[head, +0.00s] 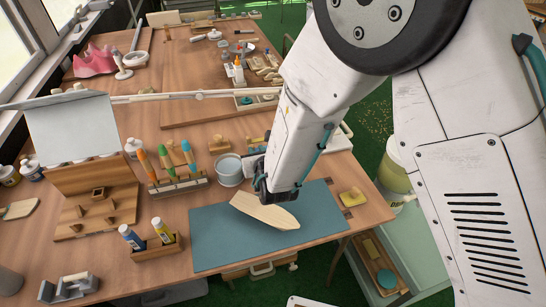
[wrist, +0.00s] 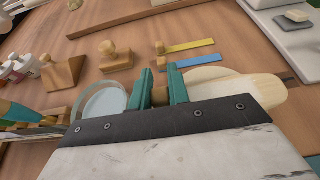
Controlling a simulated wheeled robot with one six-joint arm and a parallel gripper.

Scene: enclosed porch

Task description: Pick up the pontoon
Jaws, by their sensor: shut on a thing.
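The pontoon (head: 268,212) is a pale wooden piece with a pointed right end, lying over the blue-green mat (head: 217,249) in the head view. My gripper (head: 262,192) reaches down onto its upper edge and is shut on it. In the wrist view the pale pontoon (wrist: 262,92) shows to the right of and behind the teal fingers of my gripper (wrist: 160,90). A small brown wooden part shows between the fingers. The grip itself is partly hidden, and I cannot tell whether the pontoon touches the mat.
A bucket (head: 229,170) stands close to the left of my gripper. A rack of colored-handled tools (head: 178,185) and a holder with two tubes (head: 158,247) stand to the left. The mat's front is clear.

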